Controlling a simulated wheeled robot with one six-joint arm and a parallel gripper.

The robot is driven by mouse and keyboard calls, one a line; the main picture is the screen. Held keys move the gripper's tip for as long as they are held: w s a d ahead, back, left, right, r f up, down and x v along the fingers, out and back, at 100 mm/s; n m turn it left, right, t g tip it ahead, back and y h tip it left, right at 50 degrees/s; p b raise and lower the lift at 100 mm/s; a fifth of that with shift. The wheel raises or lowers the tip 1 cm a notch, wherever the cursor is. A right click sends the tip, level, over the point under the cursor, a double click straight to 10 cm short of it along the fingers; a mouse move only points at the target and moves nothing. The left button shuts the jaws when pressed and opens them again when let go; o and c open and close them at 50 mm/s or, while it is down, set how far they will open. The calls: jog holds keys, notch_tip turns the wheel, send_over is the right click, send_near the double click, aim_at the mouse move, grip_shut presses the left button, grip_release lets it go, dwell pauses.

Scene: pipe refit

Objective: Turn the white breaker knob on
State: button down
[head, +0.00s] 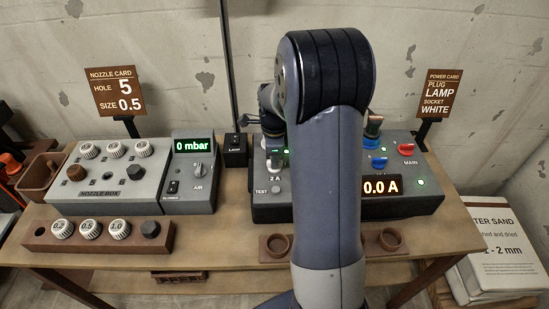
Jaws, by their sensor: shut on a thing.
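The grey breaker box (430,199) stands on the right half of the table. My arm covers its middle. My gripper (275,150) shows only in part left of my arm, low over the left end of the box above the "2 A" label. It appears shut on the white breaker knob (277,162), of which little shows; its exact angle cannot be told. A green light glows beside it. A blue knob (378,162) and the red MAIN knob (406,150) show right of my arm. The display (381,187) reads 0.0 A.
The nozzle box (112,197) and its air unit (190,190), reading 0 mbar, stand at left. A nozzle rack (98,234) lies in front. A black lamp block (236,150) stands left of the breaker box. A brown card (438,94) stands behind it.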

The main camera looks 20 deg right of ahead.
jog(key=c, duration=1.5)
grip_release()
jog(key=shift+o, duration=0.2)
notch_tip(320, 180, up, 11)
jog(key=shift+f, duration=0.15)
notch_tip(320, 180, down, 11)
jog(key=shift+r, duration=0.1)
jog(key=shift+n, duration=0.3)
jog(key=shift+r, duration=0.15)
